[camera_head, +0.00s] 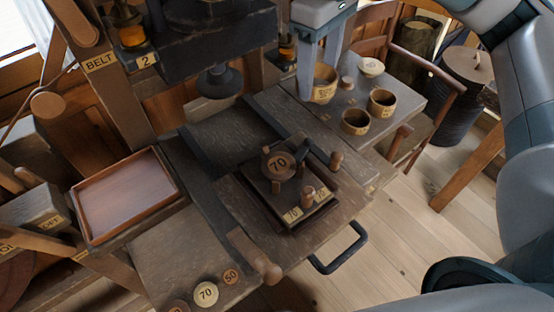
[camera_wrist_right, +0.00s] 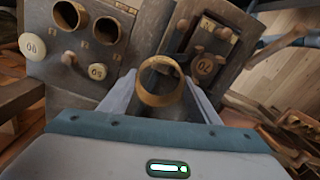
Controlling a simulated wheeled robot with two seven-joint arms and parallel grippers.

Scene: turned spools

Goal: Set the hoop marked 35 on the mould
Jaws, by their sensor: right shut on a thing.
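My right gripper (camera_head: 318,76) is shut on a wooden hoop (camera_head: 324,88), held above the side table at the back. The hoop bears a small mark too blurred to read surely. In the right wrist view the hoop (camera_wrist_right: 161,82) sits between both fingers (camera_wrist_right: 165,98), its round opening showing. The mould (camera_head: 290,190) is a dark square block on the bench, with a round piece marked 70 (camera_head: 279,165), pegs and a 70 label. It also shows in the right wrist view (camera_wrist_right: 207,50), beyond the hoop. The gripper and hoop are apart from it. My left gripper is not in view.
Two other hoops (camera_head: 355,122) (camera_head: 382,103) stand on the side table (camera_head: 405,125) with a pale disc (camera_head: 371,66) and a small knob (camera_head: 347,83). A dark press head (camera_head: 220,82) overhangs the bench.

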